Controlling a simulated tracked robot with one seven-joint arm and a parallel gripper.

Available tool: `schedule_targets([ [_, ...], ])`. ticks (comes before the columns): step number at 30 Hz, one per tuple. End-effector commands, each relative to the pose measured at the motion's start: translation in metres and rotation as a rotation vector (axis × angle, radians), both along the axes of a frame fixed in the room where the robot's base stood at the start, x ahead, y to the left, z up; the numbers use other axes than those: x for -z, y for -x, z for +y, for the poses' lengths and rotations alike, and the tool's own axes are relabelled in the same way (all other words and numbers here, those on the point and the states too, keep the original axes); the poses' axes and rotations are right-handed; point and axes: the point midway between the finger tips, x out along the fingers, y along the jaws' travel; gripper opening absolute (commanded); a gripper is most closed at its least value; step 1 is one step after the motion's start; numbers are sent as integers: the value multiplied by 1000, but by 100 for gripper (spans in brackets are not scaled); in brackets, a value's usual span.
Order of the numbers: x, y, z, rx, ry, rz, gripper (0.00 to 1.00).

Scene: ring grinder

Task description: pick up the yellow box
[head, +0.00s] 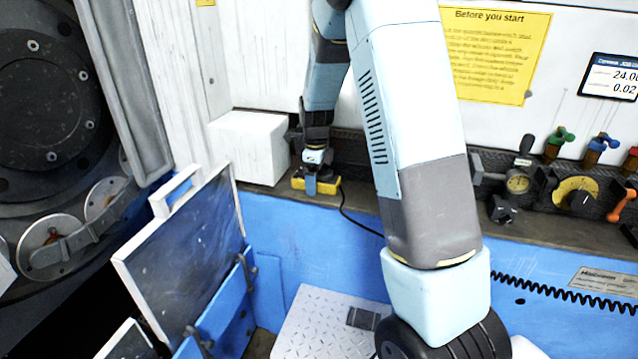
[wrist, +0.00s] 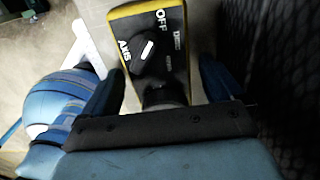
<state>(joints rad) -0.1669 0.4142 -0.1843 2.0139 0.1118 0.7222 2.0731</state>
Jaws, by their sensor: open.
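The yellow box (head: 325,186) lies on the ledge at the back, beside a white block. In the wrist view the yellow box (wrist: 153,52) shows a dark face with a black knob and white lettering including "OFF", framed by a yellow rim. My gripper (head: 312,177) reaches down over it from above and hides part of it. In the wrist view my gripper (wrist: 160,88) is open, with one finger on each side of the box's near end. I cannot tell whether either finger touches it.
The white block (head: 249,147) stands close left of the box. A black cable (head: 352,217) runs from near the box over the ledge. A tilted dark panel (head: 185,255) stands at front left.

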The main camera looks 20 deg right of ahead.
Motion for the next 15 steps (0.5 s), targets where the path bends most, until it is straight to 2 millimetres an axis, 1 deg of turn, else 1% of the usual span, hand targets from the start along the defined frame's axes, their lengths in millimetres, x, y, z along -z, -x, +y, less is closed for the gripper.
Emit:
schedule_targets([
  [4, 0, 0, 0, 0, 0, 0, 93],
  [15, 0, 0, 0, 1, 0, 0, 57],
])
